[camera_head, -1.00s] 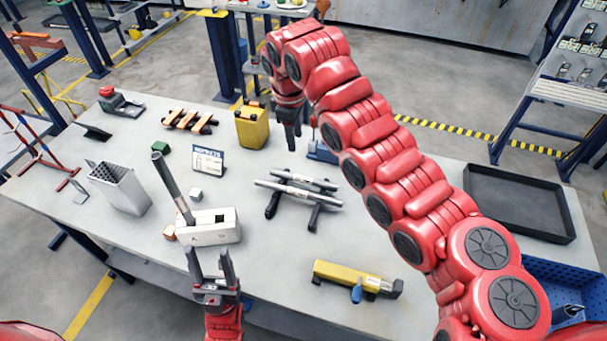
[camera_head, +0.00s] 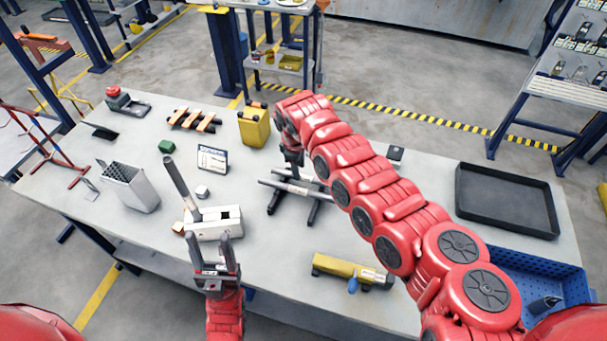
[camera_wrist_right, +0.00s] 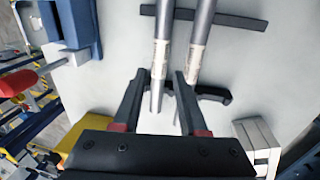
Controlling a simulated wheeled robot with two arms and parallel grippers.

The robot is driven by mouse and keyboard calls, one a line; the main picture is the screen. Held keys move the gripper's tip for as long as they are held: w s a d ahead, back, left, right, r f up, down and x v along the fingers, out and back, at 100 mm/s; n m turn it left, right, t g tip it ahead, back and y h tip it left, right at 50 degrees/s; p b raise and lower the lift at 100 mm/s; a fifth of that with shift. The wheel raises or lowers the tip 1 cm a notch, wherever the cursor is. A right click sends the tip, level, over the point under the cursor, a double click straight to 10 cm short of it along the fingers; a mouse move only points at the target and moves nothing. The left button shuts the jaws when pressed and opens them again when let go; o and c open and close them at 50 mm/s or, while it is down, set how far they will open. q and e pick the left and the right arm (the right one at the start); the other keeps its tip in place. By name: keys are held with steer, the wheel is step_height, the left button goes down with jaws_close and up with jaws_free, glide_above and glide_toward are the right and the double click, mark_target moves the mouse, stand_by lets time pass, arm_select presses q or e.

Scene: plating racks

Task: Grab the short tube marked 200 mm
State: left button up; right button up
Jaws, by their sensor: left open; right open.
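Two grey metal tubes lie side by side across a black stand (camera_head: 272,204): a front tube (camera_head: 273,184) and a back tube (camera_head: 279,171), partly hidden by my right arm. Both carry pale labels, too small to read, so I cannot tell which is marked 200 mm. My right gripper (camera_head: 293,160) is open and points down above the tubes. In the right wrist view its fingers (camera_wrist_right: 160,75) sit on either side of the left-hand tube (camera_wrist_right: 163,35); the right-hand tube (camera_wrist_right: 201,35) runs by the right finger. My left gripper (camera_head: 214,248) is open and empty near the front edge.
A yellow tool (camera_head: 345,268) lies in front. A black tray (camera_head: 545,215) and blue crate (camera_head: 570,273) are at right.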

mark_target(303, 178)
steer(key=shift+w+d+f, duration=0.1)
steer(key=shift+w+f, duration=0.1)
steer(key=shift+f, duration=0.7)
steer(key=shift+w+f, duration=0.15)
steer(key=shift+f, duration=0.7)
jaws_close()
